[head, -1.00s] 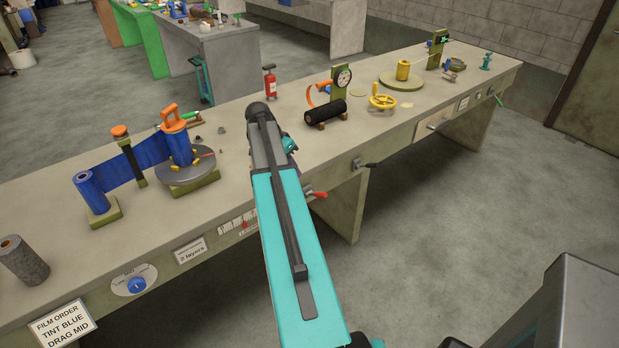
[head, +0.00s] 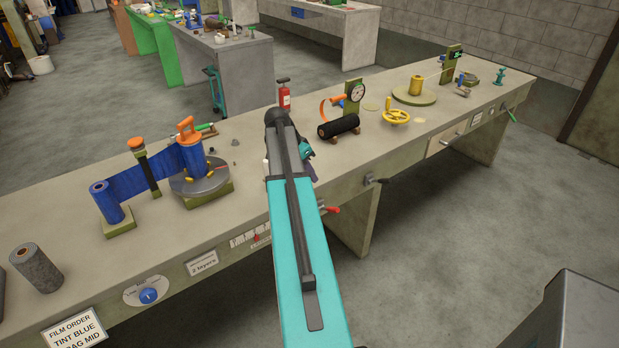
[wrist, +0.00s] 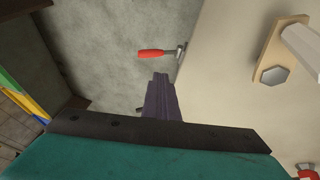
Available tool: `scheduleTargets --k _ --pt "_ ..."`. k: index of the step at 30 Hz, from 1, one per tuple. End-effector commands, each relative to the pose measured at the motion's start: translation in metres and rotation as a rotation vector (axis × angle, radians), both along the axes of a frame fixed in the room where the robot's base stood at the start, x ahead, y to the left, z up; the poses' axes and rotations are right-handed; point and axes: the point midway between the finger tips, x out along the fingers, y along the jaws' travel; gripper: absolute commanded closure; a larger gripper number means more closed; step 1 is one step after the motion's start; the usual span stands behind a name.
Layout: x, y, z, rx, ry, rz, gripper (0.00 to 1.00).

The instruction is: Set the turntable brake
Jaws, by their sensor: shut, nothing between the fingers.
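A turntable (head: 210,185) with an upright blue roll and orange handle on it stands at the left of the bench. A lever with a red handle (head: 327,210) sticks out from the bench's front edge, right of my arm. It also shows in the wrist view (wrist: 152,53), just beyond my fingertips. Which lever is the turntable brake I cannot tell for certain. My gripper (head: 313,174) is mostly behind my arm in the head view, near the bench's front edge. In the wrist view its dark fingers (wrist: 161,90) are shut and empty, apart from the red handle.
A black-handled lever (head: 376,181) and a green lever (head: 512,115) also stick out from the bench front. A black roll (head: 338,127) and a yellow handwheel (head: 396,117) stand on the bench (head: 255,190).

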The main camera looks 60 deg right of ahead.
Motion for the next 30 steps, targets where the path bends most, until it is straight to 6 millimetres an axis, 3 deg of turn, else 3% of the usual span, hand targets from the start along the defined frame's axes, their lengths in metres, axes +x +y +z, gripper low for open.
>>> scheduleTargets --k 30 --pt "-0.038 -0.026 -0.090 0.002 0.002 -0.003 1.00"
